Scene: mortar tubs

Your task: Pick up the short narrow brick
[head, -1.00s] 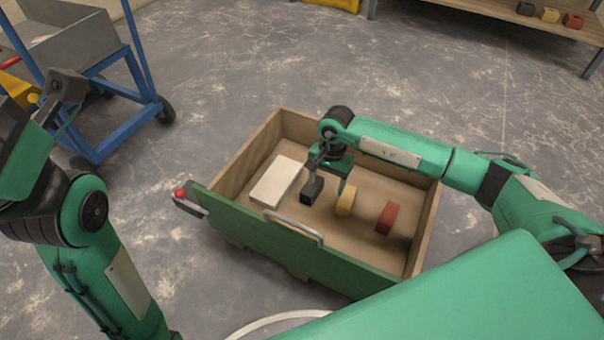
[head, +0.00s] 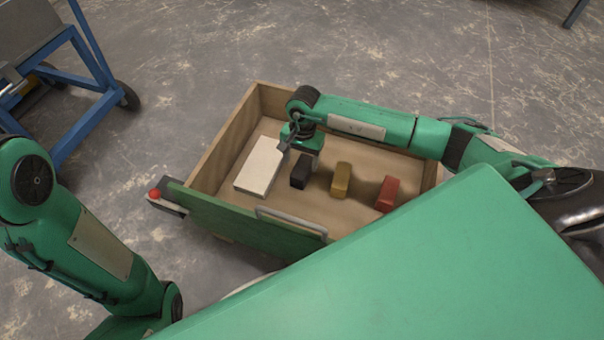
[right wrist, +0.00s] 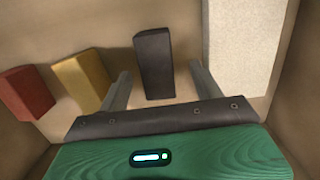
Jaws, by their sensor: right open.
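Three small bricks stand in a row on the floor of an open wooden drawer box: a black brick (head: 300,171), a yellow brick (head: 341,180) and a red brick (head: 387,194). I cannot tell surely which one is the short narrow brick. My right gripper (head: 300,157) is over the black brick and partly covers it. In the right wrist view my right gripper (right wrist: 158,75) is open, its fingers on either side of the near end of the black brick (right wrist: 154,60). I see no grip on it. Only a grey piece, seemingly of my left gripper (head: 11,82), shows at the left edge.
A large white block (head: 260,166) lies left of the black brick, close to one right finger. The wooden walls (head: 228,140) enclose the bricks, with a green front panel (head: 225,216) and a handle (head: 290,222). A blue trolley (head: 85,105) stands at the upper left.

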